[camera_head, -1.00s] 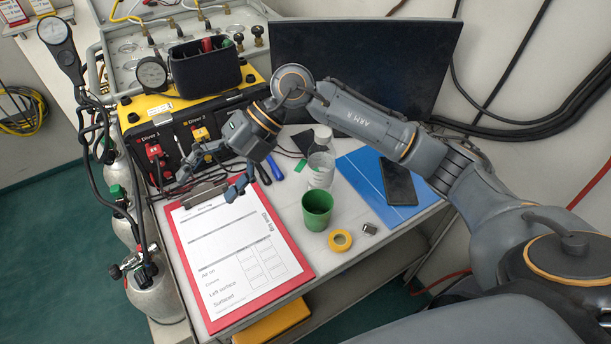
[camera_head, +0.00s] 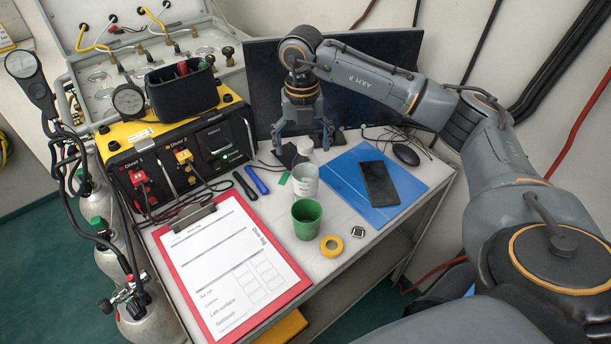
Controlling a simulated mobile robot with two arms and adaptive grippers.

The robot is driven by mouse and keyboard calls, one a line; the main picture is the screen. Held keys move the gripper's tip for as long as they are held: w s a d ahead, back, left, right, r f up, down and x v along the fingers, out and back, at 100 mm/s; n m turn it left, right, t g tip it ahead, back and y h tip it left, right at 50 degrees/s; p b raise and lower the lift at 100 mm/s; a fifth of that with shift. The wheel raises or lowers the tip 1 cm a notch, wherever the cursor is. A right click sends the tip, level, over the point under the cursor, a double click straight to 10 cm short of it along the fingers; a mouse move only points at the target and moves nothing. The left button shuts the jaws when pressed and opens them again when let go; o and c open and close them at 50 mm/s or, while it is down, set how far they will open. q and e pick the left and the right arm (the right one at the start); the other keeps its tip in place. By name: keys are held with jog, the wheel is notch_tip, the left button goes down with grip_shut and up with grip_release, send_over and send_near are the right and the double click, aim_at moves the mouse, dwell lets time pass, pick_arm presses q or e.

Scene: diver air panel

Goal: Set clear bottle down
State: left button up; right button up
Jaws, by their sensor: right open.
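The clear bottle (camera_head: 305,183) with its white cap (camera_head: 305,147) stands upright on the white table top, behind the green cup. My right gripper (camera_head: 303,143) points down at the far side of the table, in front of the dark monitor. Its fingers are open, one on each side of the bottle's cap in the picture. I cannot tell whether they touch the bottle. My left gripper is not in view.
The green cup (camera_head: 307,219), yellow tape roll (camera_head: 332,246) and a small metal piece (camera_head: 357,232) sit in front. A blue folder (camera_head: 345,180) with a phone (camera_head: 379,184) lies right. A red clipboard (camera_head: 173,274) lies left. The dark monitor (camera_head: 262,80) stands behind.

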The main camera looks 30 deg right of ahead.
aim_at(306, 161)
jog(key=shift+d+f+p, duration=0.1)
jog(key=shift+f+p, duration=0.3)
jog(key=shift+f, duration=0.25)
jog(key=f, duration=0.1)
jog(key=f+p, duration=0.1)
jog(key=f, duration=0.1)
jog(key=shift+s+d+f, duration=0.15)
jog(key=shift+d+f, duration=0.1)
jog(key=shift+f, duration=0.4)
grip_shut()
